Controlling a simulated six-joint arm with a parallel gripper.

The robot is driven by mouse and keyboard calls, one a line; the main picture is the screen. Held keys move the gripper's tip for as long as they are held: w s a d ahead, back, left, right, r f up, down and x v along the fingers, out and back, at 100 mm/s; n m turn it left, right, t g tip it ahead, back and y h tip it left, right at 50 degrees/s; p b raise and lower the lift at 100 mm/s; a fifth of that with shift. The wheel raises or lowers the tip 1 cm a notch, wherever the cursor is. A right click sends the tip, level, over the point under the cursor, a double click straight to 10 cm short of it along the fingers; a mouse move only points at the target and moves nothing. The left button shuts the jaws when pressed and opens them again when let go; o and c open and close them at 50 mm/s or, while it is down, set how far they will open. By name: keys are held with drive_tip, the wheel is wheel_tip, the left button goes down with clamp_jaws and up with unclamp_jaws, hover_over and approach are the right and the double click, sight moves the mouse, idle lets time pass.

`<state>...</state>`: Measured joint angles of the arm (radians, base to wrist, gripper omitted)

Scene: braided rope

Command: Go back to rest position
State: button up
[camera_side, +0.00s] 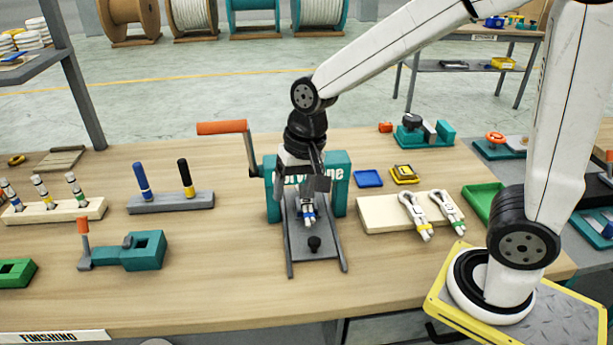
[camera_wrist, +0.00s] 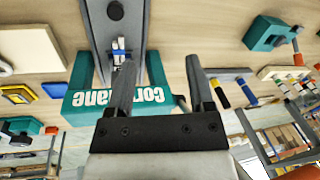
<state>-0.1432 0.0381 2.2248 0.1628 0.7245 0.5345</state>
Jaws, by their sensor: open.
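My gripper (camera_side: 308,188) hangs over the teal machine in the middle of the bench, with its arm reaching in from the right. In the wrist view my gripper (camera_wrist: 161,60) shows its two fingers spread, with nothing held between them. A short white rope piece with a blue band (camera_side: 308,218) lies on the machine's grey rail (camera_side: 319,255), just below the fingers. In the wrist view the rope piece (camera_wrist: 119,46) is beside the left fingertip; I cannot tell whether they touch.
The machine's teal body (camera_side: 340,180) and orange crank handle (camera_side: 221,127) stand close around my gripper. A wooden block (camera_side: 377,214) with two white rope pieces is to the right. A grey holder (camera_side: 170,202) with blue and black tools is to the left.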

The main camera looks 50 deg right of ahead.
drive_tip(key=s+d+f+n+t+h, duration=0.1)
drive_tip(key=s+d+f+n, duration=0.4)
drive_tip(key=s+d+f, duration=0.1)
drive_tip(key=shift+s+d+f+n, duration=0.2)
drive_tip(key=shift+d+f+n, duration=0.25)
drive_tip(key=shift+f, duration=0.15)
idle(0.5)
